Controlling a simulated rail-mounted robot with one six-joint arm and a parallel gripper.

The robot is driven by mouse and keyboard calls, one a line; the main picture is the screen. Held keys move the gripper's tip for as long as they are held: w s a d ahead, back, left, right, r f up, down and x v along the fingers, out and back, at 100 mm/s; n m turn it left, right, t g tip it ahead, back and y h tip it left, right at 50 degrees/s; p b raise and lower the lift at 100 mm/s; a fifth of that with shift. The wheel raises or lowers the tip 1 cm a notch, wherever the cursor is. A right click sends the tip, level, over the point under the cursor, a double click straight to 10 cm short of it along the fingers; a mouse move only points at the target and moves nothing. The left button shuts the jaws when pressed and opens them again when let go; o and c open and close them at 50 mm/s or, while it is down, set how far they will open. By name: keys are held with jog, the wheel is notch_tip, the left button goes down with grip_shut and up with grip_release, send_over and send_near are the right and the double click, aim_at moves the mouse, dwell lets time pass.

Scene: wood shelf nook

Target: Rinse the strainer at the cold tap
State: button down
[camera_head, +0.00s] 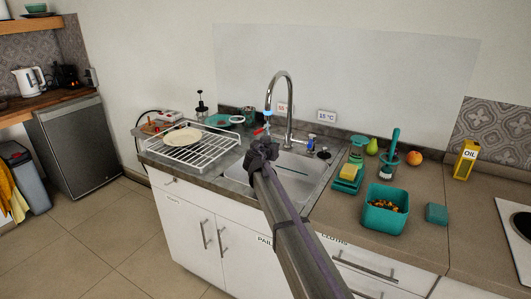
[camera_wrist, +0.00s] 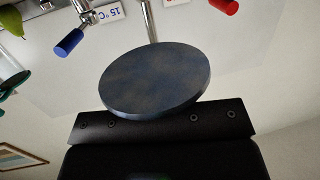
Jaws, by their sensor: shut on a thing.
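My gripper (camera_head: 262,151) is above the left part of the sink, below the tap spout. In the wrist view it is shut on a round, flat, dark blue-grey disc (camera_wrist: 155,78), which seems to be the strainer; no holes show. The curved chrome tap (camera_head: 289,100) has a light blue tip. A blue handle (camera_head: 312,138) is to its right, by a 15 °C sign (camera_head: 326,116); the wrist view shows this handle (camera_wrist: 70,42) upside down. A red handle (camera_head: 258,131) is just above my gripper; it shows in the wrist view (camera_wrist: 225,5). No water stream is clear.
The sink (camera_head: 305,168) is partly hidden by my arm. A wire rack (camera_head: 200,157) with a plate stands left. Right are a sponge (camera_head: 348,171), a brush (camera_head: 391,150), a teal bin (camera_head: 385,218) with scraps, a pear (camera_head: 372,146) and an oil container (camera_head: 465,160).

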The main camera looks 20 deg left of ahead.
jog(key=shift+s, duration=0.1)
jog(key=s+d, duration=0.5)
jog(key=s, duration=0.1)
jog(key=shift+d+f, duration=0.2)
jog(key=shift+f, duration=0.1)
jog(key=shift+s+d+f+b, duration=0.15)
jog(key=shift+s+b, duration=0.15)
jog(key=shift+s, duration=0.05)
dwell(1.0)
notch_tip(320, 180, up, 8)
jog(key=s+d+p, duration=0.2)
jog(key=p, duration=0.6)
jog(key=shift+s+d, duration=0.4)
